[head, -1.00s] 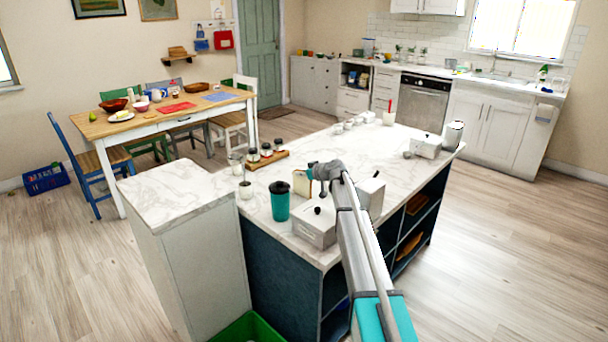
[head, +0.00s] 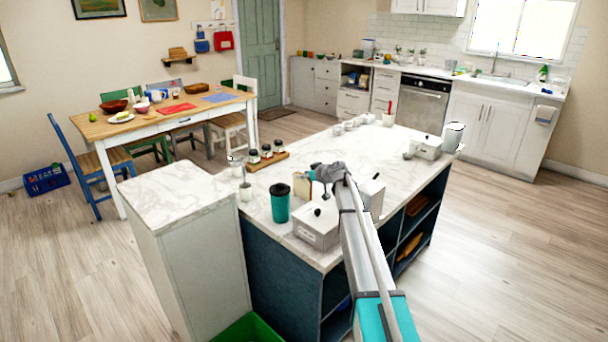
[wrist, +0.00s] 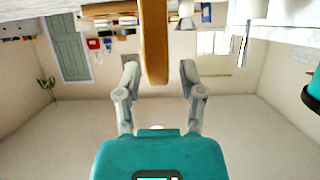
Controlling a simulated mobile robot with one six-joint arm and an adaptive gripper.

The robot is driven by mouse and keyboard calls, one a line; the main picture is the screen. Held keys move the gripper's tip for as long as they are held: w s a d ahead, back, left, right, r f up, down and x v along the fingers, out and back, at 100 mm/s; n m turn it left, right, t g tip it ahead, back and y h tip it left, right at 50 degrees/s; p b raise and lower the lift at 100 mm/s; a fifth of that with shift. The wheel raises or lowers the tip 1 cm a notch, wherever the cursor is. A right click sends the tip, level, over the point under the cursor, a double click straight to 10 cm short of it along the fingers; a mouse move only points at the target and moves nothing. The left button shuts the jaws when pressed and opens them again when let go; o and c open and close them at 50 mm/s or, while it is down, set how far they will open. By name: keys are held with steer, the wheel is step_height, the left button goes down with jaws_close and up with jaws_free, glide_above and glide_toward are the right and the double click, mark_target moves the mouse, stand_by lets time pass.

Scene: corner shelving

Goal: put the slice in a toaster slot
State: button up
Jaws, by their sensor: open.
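The bread slice (head: 301,189) is pale with a brown crust and stands upright on the island counter, partly hidden by my gripper (head: 314,175). In the wrist view, which is upside down, the slice (wrist: 155,40) shows edge-on as a brown strip. My gripper (wrist: 160,68) is open there, with one finger on each side of the slice and a gap on both sides. A white box with a black knob (head: 316,228), possibly the toaster, stands in front of the slice. My arm hides part of it, and no slots can be made out.
A teal tumbler (head: 280,203) stands close left of the white box. Dark-lidded jars on a wooden board (head: 267,160) stand behind. Another white box (head: 425,147) is at the far right of the island (head: 345,153). The counter's middle is largely clear.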

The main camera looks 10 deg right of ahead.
steer(key=p+v, duration=0.3)
steer(key=v, duration=0.7)
steer(key=shift+s+d+p, duration=0.2)
steer(key=shift+s+p, duration=0.05)
steer(key=shift+p, duration=0.1)
steer(key=shift+o, duration=0.5)
steer(key=shift+s, duration=0.15)
